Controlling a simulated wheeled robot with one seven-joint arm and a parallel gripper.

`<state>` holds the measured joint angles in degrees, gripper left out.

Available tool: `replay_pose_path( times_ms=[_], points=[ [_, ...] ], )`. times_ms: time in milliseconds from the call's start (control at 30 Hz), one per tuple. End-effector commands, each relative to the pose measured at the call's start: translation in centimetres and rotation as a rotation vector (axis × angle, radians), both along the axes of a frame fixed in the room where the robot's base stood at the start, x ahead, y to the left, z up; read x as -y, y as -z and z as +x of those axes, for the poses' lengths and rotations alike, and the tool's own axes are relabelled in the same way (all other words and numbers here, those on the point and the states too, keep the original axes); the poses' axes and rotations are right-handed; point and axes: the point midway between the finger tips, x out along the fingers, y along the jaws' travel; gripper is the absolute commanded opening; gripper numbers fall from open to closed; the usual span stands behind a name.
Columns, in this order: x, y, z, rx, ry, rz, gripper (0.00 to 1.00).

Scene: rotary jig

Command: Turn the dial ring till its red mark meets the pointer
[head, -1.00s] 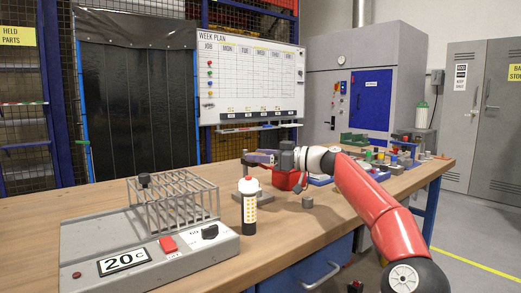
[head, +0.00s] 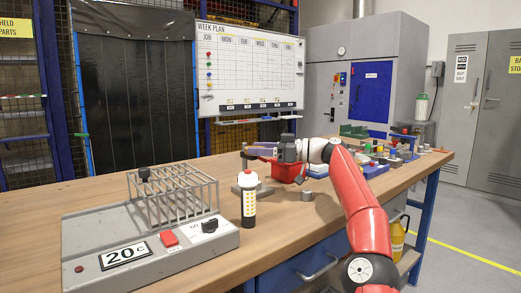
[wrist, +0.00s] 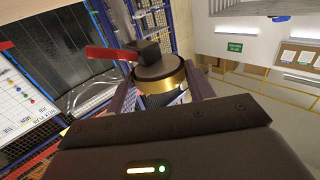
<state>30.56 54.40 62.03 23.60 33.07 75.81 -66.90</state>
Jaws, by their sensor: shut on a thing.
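In the wrist view, a round dial ring (wrist: 160,85) with a dark top and a gold band sits between the two purple fingers of my gripper (wrist: 162,80). The fingers are shut on its sides. A black block (wrist: 140,50) with a red bar (wrist: 112,53) stands just beyond the ring; the bar sticks out to the left. I cannot tell the ring's red mark apart in this view. In the head view, my gripper (head: 262,151) reaches left to the small rotary jig (head: 246,187) on the bench. The ring is too small to read there.
A white-topped bottle (head: 249,203) stands in front of the jig. A grey heater unit with a wire rack (head: 178,195) is at left. A small metal cylinder (head: 307,196) and a red bin (head: 288,172) are close to my arm. The left back bench is clear.

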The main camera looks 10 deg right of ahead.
Motion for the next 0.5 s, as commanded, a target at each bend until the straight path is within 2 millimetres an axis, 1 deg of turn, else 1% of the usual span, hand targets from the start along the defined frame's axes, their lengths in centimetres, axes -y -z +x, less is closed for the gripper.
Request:
replay_pose_path(
  times_ms=[233, 267, 400, 500],
  points=[
    [-0.01, 0.03, 0.03, -0.001, 0.001, 0.000, 0.30],
    [-0.01, 0.02, 0.03, -0.001, 0.001, 0.000, 0.56],
    [0.00, 0.01, 0.02, -0.001, 0.001, 0.000, 0.75],
    [-0.01, 0.00, 0.01, 0.000, 0.001, 0.000, 0.75]
  ],
)
